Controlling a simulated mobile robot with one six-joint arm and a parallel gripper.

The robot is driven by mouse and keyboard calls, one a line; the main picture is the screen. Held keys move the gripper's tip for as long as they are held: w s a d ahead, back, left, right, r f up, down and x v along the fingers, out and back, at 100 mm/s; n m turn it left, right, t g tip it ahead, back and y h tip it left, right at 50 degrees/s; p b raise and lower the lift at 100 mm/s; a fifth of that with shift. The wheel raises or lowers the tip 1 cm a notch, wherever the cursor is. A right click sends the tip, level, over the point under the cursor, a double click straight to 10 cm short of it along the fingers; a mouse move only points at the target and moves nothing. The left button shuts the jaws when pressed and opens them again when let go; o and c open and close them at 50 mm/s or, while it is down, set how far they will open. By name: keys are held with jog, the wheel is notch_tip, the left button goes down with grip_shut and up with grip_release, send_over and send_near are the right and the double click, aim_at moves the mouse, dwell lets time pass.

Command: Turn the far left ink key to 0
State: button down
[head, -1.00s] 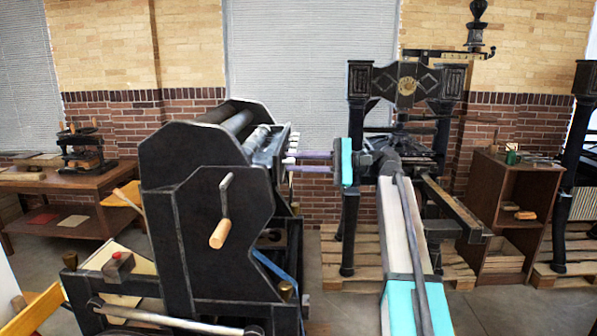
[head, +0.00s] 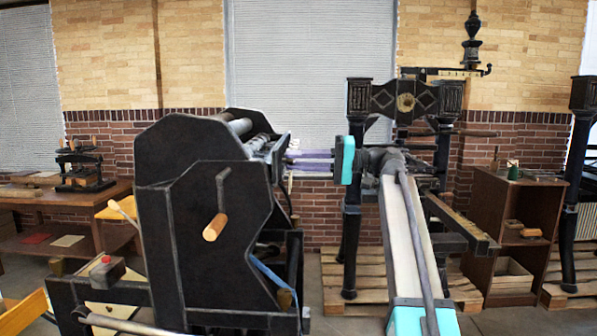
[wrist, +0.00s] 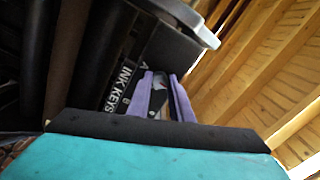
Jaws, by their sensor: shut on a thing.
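The black press (head: 200,200) with the ink keys stands left of centre in the head view. My gripper (head: 290,157), with purple fingers and a teal body, reaches in from the right to the press's upper right edge. In the wrist view my gripper (wrist: 160,82) is shut on a small ink key (wrist: 159,98), mostly hidden between the fingers. The white "INK KEYS" label (wrist: 118,88) is just left of the fingers, with letters near it. I cannot tell from the picture which key is held, nor read its setting.
A wooden-handled crank (head: 215,227) sticks out from the press's near side. A second black press (head: 360,100) stands on pallets behind my arm. A brown cabinet (head: 480,235) is at right, and a wooden table (head: 25,192) with a small press is at far left.

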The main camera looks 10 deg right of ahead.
jog(key=shift+f+n+b, duration=0.15)
jog(key=shift+n+b, duration=0.4)
jog(key=shift+n, duration=0.25)
jog(key=c, duration=1.6)
grip_release()
jog(key=shift+d, duration=0.15)
jog(key=b+v, duration=0.1)
jog(key=v, duration=1.2)
jog(key=shift+s+d+b, duration=0.2)
jog(key=shift+d+b, duration=0.05)
jog(key=shift+b, duration=0.05)
